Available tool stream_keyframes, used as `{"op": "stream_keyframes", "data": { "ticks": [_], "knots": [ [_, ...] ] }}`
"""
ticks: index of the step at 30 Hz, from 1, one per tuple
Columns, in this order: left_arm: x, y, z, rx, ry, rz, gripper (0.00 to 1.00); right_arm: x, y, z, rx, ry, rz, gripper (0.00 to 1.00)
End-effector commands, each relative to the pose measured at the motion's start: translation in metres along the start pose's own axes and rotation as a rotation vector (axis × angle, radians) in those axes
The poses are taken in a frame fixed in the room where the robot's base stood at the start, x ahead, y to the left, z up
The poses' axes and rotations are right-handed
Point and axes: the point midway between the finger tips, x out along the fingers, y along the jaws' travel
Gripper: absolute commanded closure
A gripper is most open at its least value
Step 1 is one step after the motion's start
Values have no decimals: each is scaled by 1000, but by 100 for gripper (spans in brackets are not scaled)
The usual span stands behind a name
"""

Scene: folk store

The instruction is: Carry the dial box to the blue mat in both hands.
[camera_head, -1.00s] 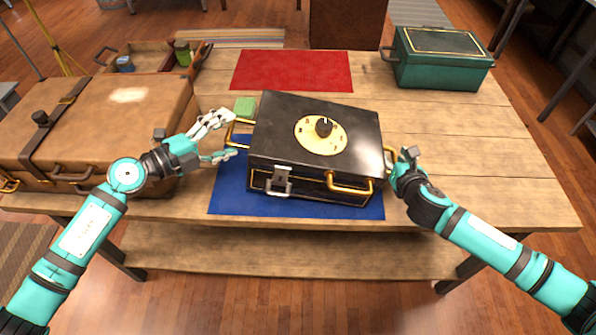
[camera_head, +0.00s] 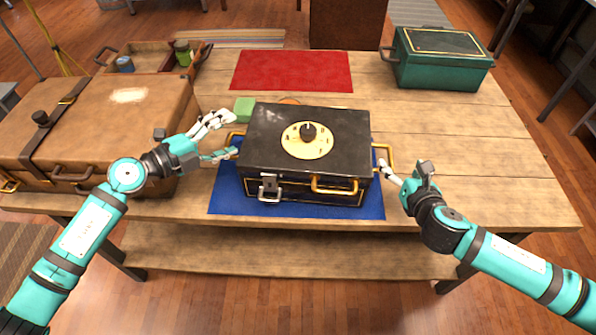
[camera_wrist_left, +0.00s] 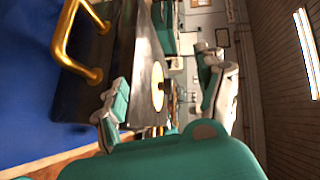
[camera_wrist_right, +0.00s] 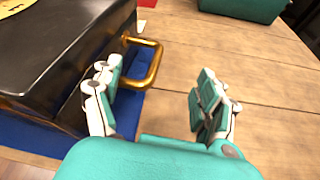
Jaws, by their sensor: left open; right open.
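The dial box (camera_head: 262,130) is black with brass trim and a cream dial with a black knob on its lid. It sits on the blue mat (camera_head: 222,195), whose front and side edges show around it. My left gripper (camera_head: 234,135) is open at the brass handle (camera_head: 233,141) on the box's left end, one finger above and one below. My right gripper (camera_head: 405,168) is open beside the right handle (camera_head: 389,155). In the right wrist view that handle (camera_wrist_right: 153,68) stands near the left finger, with nothing gripped. In the left wrist view the box (camera_wrist_left: 125,70) lies close by.
A brown suitcase (camera_head: 130,135) stands left of the mat. A green block (camera_head: 244,108) lies just behind the box. A red mat (camera_head: 290,71) and a green case (camera_head: 440,62) are farther back. The table's right side is clear.

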Motion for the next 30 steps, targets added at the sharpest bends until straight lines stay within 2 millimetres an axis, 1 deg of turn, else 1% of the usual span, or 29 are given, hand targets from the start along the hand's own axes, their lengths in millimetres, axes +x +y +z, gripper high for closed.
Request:
{"op": "stream_keyframes", "data": {
  "ticks": [1, 4, 6, 10, 14, 30],
  "knots": [
    [0, 0, 0, 0, 0, 0, 28, -12, -1, -1, -3, 3, 1, 25],
    [0, 0, 0, 0, 0, 1, 28, -30, 0, -1, -2, 2, 1, 25],
    [0, 0, 0, 0, 0, 1, 28, -40, -1, -1, -2, 3, -1, 25],
    [0, 0, 0, 0, 0, 1, 28, -51, -1, -1, 0, 1, -1, 25],
    [0, 0, 0, 0, 0, 0, 28, -54, 0, 0, 0, -1, -1, 25],
    [0, 0, 0, 0, 0, 0, 28, -54, 0, 0, 1, 0, -1, 25]
  ]
}}
